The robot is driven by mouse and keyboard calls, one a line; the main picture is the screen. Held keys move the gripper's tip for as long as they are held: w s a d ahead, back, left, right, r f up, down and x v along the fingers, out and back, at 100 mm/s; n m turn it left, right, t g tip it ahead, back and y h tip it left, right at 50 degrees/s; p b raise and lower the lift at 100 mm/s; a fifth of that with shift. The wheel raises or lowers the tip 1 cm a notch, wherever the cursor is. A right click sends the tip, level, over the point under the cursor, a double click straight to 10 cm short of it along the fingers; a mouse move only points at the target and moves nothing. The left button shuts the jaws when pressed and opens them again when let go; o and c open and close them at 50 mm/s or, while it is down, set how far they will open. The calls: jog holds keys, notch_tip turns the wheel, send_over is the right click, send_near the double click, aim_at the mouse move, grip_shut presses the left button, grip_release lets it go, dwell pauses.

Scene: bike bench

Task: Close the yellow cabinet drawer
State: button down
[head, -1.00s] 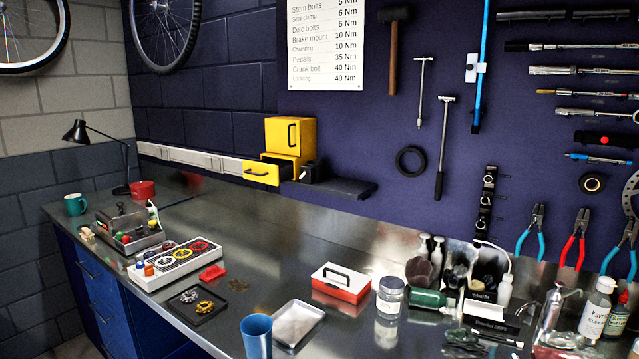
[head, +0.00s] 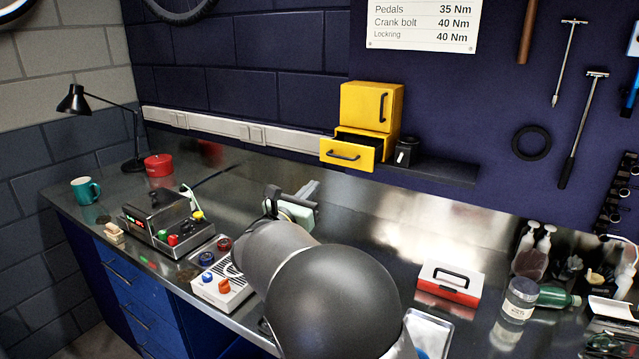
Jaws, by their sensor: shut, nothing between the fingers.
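The small yellow cabinet (head: 366,104) sits on a wall shelf at the back, right of the middle in the head view. Its upper door with a dark handle looks closed. The lower yellow drawer (head: 346,154) is pulled out toward the front left, its dark inside showing behind the front panel and black handle. My gripper (head: 311,190) is shut and empty, over the bench, in front of the drawer and lower to the left. My own arm hides part of the gripper, so its fingers are hard to make out.
A dark cup (head: 406,151) stands on the shelf (head: 450,173) right of the cabinet. A white rail (head: 230,130) runs along the wall to the left. A red-and-white box (head: 450,284) and jars stand on the bench. The bench below the drawer looks clear.

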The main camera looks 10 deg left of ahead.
aim_at(341, 158)
jog(key=p+x, duration=0.3)
jog(key=x, duration=0.8)
jog(key=shift+p, duration=0.4)
jog(key=shift+w+d, duration=0.2)
jog(key=shift+w, duration=0.2)
